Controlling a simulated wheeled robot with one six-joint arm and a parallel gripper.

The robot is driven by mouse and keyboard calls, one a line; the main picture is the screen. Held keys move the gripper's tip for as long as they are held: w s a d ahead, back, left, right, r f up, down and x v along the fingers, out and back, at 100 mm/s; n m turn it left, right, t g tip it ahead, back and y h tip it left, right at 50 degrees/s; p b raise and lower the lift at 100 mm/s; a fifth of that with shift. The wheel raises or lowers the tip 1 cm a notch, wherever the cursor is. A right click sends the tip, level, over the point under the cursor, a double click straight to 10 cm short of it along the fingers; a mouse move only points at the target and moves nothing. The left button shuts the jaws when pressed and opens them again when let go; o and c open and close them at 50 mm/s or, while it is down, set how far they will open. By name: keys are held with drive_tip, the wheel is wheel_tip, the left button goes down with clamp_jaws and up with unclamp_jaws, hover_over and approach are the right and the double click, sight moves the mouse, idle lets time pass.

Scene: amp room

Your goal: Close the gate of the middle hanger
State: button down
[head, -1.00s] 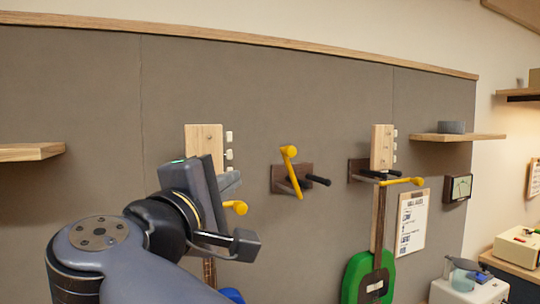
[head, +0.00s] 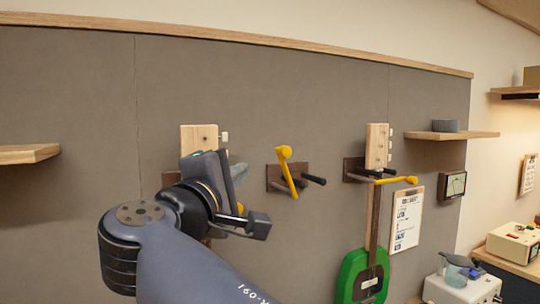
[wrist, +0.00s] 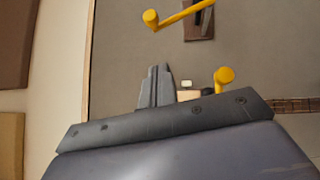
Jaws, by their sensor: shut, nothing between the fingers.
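The middle hanger is a brown plate (head: 274,178) with dark pegs on the grey wall panel. Its yellow gate (head: 289,172) stands raised and steeply tilted, with a round knob at the top. In the wrist view a yellow gate (wrist: 178,15) and brown plate (wrist: 199,22), apparently the middle hanger's, show at the top edge. My gripper (head: 240,171) is left of the middle hanger, in front of the left hanger, apart from the middle gate. In the wrist view its grey fingers (wrist: 155,76) are together and empty.
The left hanger's guitar headstock (head: 199,138) and yellow gate (wrist: 224,77) are close to my gripper, partly hidden. The right hanger has a near-level yellow gate (head: 397,181) in front of a green guitar (head: 350,275). Shelves (head: 25,154) and a clipboard (head: 407,218) are on the wall.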

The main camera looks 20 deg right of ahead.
sight(278, 151)
drive_tip(key=w+d+r+p, duration=0.1)
drive_tip(key=w+d+p, duration=0.2)
drive_tip(key=d, duration=0.4)
drive_tip(key=shift+w+d+r, duration=0.25)
drive_tip(key=shift+w+d, duration=0.05)
drive_tip(key=shift+w, duration=0.05)
drive_tip(key=shift+a+r, duration=0.1)
